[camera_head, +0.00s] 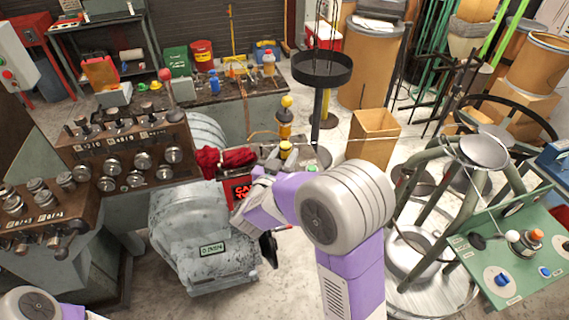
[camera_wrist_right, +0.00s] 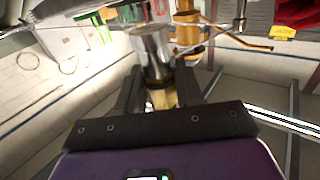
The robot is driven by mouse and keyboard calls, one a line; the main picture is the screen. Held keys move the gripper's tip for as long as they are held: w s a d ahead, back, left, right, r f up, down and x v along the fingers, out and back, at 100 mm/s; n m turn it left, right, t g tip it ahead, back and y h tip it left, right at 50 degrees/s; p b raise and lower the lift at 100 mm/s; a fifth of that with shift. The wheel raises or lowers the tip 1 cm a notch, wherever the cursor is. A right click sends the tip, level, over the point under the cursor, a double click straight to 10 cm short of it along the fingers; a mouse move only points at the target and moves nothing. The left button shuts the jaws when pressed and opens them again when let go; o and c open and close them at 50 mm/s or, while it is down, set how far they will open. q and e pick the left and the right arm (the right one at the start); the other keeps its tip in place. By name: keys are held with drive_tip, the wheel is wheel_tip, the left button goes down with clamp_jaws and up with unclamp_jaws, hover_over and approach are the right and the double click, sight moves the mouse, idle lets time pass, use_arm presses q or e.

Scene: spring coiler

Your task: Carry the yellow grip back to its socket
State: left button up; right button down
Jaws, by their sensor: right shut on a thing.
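My right gripper (camera_wrist_right: 168,88) is shut on the yellow grip (camera_wrist_right: 162,98) in the wrist view. The grip's yellow part shows between the dark fingers, with a shiny metal cylinder (camera_wrist_right: 152,52) just beyond it. In the head view my right arm reaches in to the machine's middle, and its wrist hides most of the fingers. A yellow-topped piece (camera_head: 286,149) shows just beyond my wrist; I cannot tell if it is the held grip. The socket cannot be made out clearly. My left gripper is out of view; only part of that arm shows at lower left.
Behind my wrist stands an orange post with a yellow ball (camera_head: 287,101). A red cloth (camera_head: 225,158) lies to the left, near the knob panel (camera_head: 125,165). A round black tray (camera_head: 321,68) stands above. A green control box (camera_head: 515,255) is at right.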

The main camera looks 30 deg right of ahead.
drive_tip(key=shift+w+f, duration=0.1)
drive_tip(key=shift+f, duration=0.9)
drive_tip(key=shift+f+b, duration=0.25)
drive_tip(key=shift+b, duration=0.05)
drive_tip(key=c, duration=0.7)
unclamp_jaws()
drive_tip(key=shift+r, duration=0.1)
